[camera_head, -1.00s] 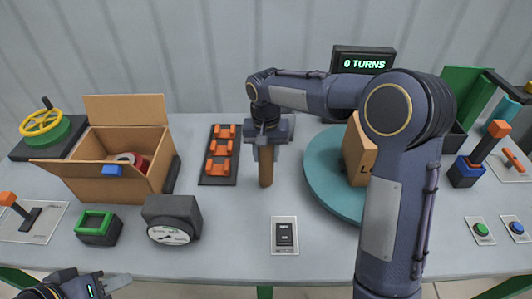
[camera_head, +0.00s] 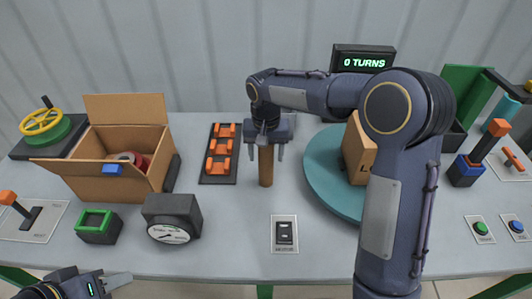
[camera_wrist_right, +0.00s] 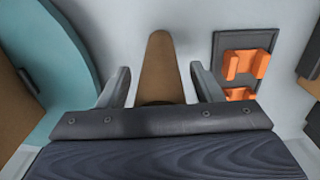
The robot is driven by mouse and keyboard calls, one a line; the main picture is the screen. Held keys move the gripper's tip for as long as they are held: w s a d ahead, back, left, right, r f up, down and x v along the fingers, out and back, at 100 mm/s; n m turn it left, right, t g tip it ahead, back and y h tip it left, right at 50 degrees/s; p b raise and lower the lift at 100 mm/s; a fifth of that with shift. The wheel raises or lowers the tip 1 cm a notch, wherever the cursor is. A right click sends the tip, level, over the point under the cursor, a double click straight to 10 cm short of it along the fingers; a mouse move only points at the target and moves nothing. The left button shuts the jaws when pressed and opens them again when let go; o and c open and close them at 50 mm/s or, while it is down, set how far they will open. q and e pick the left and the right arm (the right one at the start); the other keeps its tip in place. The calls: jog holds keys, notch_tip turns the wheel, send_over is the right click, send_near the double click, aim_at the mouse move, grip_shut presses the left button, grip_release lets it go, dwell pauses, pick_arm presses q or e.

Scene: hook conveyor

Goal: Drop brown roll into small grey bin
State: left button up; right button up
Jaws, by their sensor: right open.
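The brown roll (camera_head: 266,168) stands upright on the grey table, in front of my right arm. My right gripper (camera_head: 266,152) is above it, pointing down, with its open fingers on either side of the roll's upper part. In the right wrist view the roll (camera_wrist_right: 158,62) shows between the two fingers, with a gap on each side. A dark grey bin (camera_head: 455,139) shows only in part behind my right arm's elbow; I cannot tell its full shape. My left gripper (camera_head: 112,282) is at the bottom left edge, away from the roll, its jaws unclear.
A teal turntable (camera_head: 326,190) with a cardboard box (camera_head: 358,152) stands right of the roll. An orange-clipped rack (camera_head: 219,154) is close on its left. An open carton (camera_head: 128,181), a gauge (camera_head: 172,218) and a switch plate (camera_head: 285,234) are nearby.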

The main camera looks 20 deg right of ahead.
notch_tip(320, 180, up, 11)
jog(key=shift+r, duration=0.4)
jog(key=shift+s+d+r, duration=0.1)
jog(key=shift+s+d, duration=0.2)
jog(key=s+d+t+y, duration=0.1)
jog(key=s+d+t, duration=0.1)
jog(key=s, duration=0.8)
jog(key=s+d+f+n+t+y, duration=0.1)
jog(key=s+d, duration=0.3)
jog(key=s, duration=0.7)
jog(key=shift+s+d+f+t+y, duration=0.3)
jog(key=shift+t+y, duration=0.2)
jog(key=shift+y, duration=0.2)
jog(key=shift+o, duration=0.4)
jog(key=s+a+f+t, duration=0.1)
jog(key=s+f, duration=0.3)
jog(key=s, duration=0.2)
jog(key=shift+a+f+t, duration=0.2)
jog(key=shift+f+t, duration=0.05)
jog(key=shift+t, duration=0.05)
jog(key=shift+a+f+n, duration=0.1)
jog(key=shift+f+n, duration=0.05)
jog(key=shift+n, duration=0.15)
